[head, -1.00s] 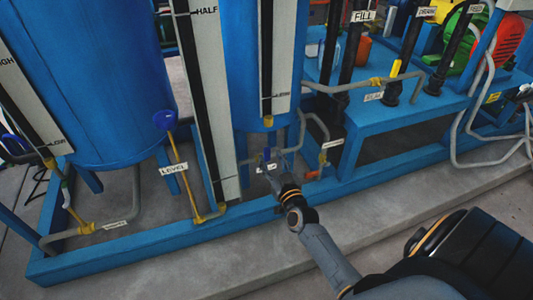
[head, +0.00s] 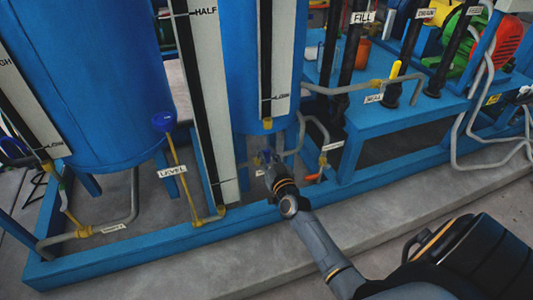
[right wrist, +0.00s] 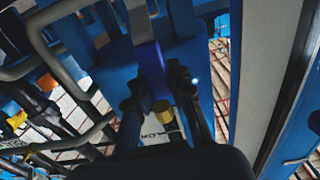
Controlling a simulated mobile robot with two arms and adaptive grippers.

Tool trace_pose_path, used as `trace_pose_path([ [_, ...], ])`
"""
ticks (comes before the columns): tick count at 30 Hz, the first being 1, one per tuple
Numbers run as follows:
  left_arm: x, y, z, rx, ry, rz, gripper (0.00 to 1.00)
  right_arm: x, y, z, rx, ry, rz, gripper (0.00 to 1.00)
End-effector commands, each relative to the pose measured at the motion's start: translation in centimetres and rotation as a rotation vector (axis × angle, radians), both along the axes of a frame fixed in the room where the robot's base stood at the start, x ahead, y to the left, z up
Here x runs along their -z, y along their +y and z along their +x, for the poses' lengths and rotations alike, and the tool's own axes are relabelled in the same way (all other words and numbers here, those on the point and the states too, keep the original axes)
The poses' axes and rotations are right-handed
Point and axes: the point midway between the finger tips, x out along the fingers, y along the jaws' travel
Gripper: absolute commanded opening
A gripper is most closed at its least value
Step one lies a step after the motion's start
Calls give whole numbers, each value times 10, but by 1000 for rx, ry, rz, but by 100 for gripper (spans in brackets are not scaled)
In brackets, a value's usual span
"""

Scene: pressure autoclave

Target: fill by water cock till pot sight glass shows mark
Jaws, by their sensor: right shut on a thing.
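My right gripper (head: 266,160) reaches in low between the blue tanks, near the pipework. In the right wrist view its fingers (right wrist: 166,105) are shut around a blue handle (right wrist: 151,65), which I take to be the cock's. A small tag beside the gripper is too hidden to read. A tall sight glass (head: 205,100) with a HALF mark stands left of the gripper. Another sight glass (head: 280,60) with a LOW mark is on the narrow blue tank (head: 242,60). I cannot make out a liquid level in either. My left gripper is not in view.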

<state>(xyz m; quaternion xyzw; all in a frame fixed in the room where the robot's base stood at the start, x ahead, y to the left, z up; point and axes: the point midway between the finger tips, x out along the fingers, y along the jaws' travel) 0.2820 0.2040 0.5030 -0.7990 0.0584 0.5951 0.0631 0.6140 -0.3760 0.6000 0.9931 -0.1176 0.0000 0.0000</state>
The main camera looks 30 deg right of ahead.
Motion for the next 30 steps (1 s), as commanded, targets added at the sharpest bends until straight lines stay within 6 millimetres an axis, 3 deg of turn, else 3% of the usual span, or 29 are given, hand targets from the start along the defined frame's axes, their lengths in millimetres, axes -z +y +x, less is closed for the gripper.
trace_pose_path([
  [8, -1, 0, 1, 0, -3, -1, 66, 0, -4, -1, 0, -8, 37, 0],
  [16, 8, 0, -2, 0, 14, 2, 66, 4, -23, -6, -1, -53, 229, 0],
  [29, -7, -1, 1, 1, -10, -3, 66, 5, -28, -7, 0, -69, 293, 0],
  [30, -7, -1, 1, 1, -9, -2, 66, 5, -28, -7, 0, -69, 292, 25],
])
